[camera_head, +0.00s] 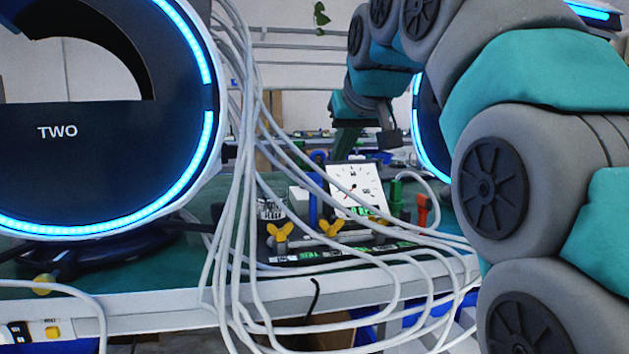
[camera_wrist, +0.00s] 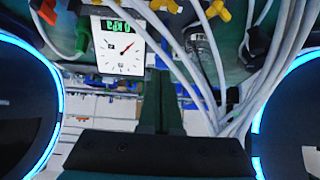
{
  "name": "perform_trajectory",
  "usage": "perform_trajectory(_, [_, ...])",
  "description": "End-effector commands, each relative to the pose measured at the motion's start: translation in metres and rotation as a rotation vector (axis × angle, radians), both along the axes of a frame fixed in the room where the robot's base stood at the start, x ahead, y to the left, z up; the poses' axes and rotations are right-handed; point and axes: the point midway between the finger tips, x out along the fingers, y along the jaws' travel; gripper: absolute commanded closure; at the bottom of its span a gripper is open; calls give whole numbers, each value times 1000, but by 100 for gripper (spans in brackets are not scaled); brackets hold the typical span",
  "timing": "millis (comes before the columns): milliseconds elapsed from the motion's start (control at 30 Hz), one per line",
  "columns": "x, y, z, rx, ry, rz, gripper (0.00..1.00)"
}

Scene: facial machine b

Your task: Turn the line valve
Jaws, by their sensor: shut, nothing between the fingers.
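A black valve panel (camera_head: 300,257) with small labels stands on the green table. It carries two yellow valve handles, a left one (camera_head: 281,233) and a right one (camera_head: 330,226); I cannot tell which is the line valve. A white gauge (camera_head: 355,187) with a red needle stands behind them and shows in the wrist view (camera_wrist: 121,47). A green fitting (camera_head: 396,195) and a red handle (camera_head: 422,209) are to its right. My gripper (camera_head: 347,140) is above and behind the gauge, apart from the handles. In the wrist view my fingers (camera_wrist: 161,75) are together and empty.
White hoses (camera_head: 238,150) hang left of the panel and loop across its front. A large ring machine marked TWO (camera_head: 60,180) stands left, and another blue-lit ring (camera_head: 419,125) is partly hidden by my arm. A glass jar (camera_head: 270,209) stands behind the left handle.

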Motion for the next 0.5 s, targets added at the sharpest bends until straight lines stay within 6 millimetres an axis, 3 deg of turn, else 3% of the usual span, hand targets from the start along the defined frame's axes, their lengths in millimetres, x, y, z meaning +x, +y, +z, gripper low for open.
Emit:
perform_trajectory(233, [9,4,-7,0,-1,2,100])
perform_trajectory(500, [37,13,-36,-1,1,2,100])
